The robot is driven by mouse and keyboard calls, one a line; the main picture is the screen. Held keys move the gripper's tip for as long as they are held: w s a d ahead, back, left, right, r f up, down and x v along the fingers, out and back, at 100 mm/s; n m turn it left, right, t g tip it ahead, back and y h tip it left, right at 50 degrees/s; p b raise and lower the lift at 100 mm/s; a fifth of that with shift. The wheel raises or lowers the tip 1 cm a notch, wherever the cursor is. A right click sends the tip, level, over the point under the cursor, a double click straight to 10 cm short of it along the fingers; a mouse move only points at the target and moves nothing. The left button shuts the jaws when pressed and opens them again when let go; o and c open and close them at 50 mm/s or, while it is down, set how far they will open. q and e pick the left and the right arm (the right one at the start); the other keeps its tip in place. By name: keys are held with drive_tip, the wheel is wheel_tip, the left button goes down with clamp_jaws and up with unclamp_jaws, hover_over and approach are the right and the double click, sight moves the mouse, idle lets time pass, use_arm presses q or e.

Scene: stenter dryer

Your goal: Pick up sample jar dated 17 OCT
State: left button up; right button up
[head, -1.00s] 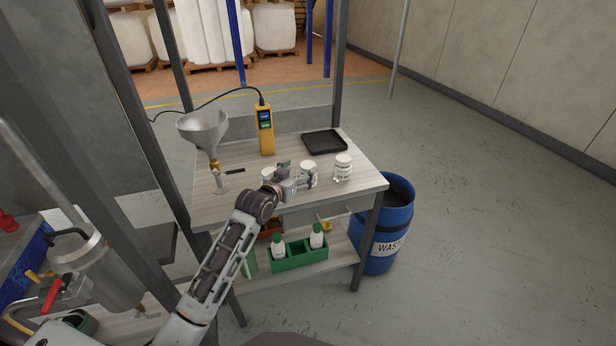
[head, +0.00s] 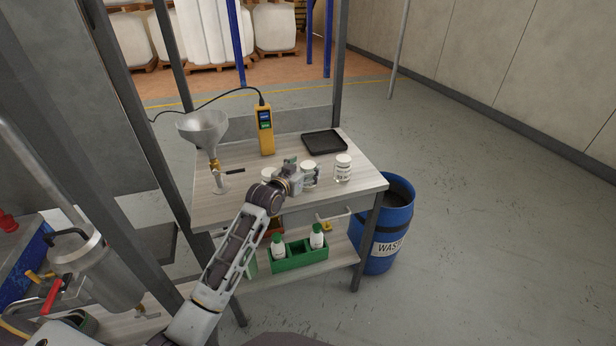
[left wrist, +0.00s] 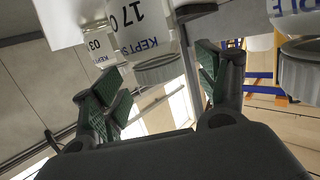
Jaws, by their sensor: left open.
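The jar whose label shows "17 O" (left wrist: 140,28) is upside down in the left wrist view, its grey lid between the spread green-padded fingers of my left gripper (left wrist: 158,68). The rest of the date is cut off. In the head view my left gripper (head: 312,179) is at the middle white-lidded jar (head: 308,165), partly covering it; this appears to be the same jar. My left gripper is open, and I cannot tell whether either finger touches the jar. My right gripper is not in view.
One jar (head: 343,168) stands to the right and another (head: 268,174) to the left, partly behind my arm. A funnel stand (head: 204,130), yellow meter (head: 265,130) and black tray (head: 325,141) share the bench top (head: 240,205). A blue waste drum (head: 396,220) stands beside it.

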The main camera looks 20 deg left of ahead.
use_arm(q)
drive_tip(key=shift+x, duration=1.2)
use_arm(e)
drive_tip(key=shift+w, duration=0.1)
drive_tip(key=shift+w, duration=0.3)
